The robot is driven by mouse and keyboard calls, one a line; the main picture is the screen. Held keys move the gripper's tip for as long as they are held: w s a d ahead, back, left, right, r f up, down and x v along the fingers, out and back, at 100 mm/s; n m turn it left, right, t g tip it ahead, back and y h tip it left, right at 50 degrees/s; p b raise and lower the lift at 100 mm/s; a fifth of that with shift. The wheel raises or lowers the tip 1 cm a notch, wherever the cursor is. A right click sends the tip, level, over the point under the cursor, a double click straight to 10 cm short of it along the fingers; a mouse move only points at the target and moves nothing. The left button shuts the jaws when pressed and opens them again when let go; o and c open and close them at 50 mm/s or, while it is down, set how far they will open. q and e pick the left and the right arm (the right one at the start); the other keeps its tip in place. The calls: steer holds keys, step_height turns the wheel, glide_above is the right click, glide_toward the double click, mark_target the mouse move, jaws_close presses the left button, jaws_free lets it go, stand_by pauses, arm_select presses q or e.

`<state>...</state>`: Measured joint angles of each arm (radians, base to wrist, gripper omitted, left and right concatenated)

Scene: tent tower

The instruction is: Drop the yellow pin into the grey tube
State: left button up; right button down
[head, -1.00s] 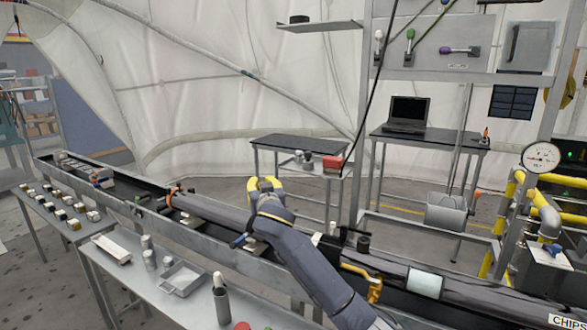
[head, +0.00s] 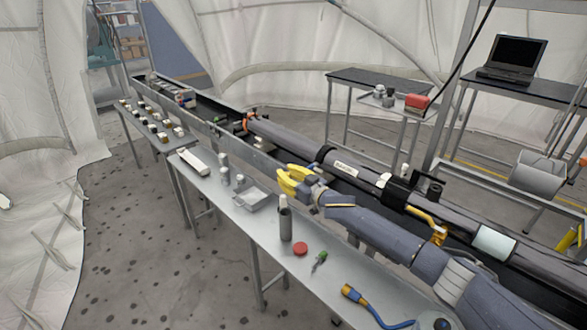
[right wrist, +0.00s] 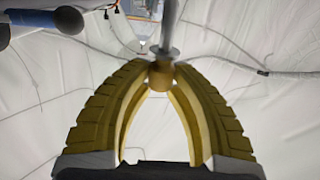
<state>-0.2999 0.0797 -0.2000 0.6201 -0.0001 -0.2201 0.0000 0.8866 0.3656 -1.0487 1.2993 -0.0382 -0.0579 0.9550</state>
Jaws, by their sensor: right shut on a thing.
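My right gripper (head: 284,180) has yellow fingers and is above the trough-side edge of the metal bench, behind the grey tube in the head view. In the right wrist view the right gripper (right wrist: 160,78) is shut on a tan-yellow round knob (right wrist: 160,76), which appears to be part of the yellow pin. A grey collar and rod extend from it. I cannot make out the pin in the head view. A dark grey tube (head: 286,226) stands upright on the bench, with a pale piece at its top. My left gripper is not in view.
A long trough with a dark pipe (head: 300,146) runs behind.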

steer(key=shift+s+a+r, duration=0.1)
steer(key=shift+s+a, duration=0.15)
steer(key=shift+f, duration=0.2)
step_height(320, 180, down, 10)
steer(key=shift+f, duration=0.15)
stand_by(0.6)
steer(key=c, duration=1.2)
jaws_free()
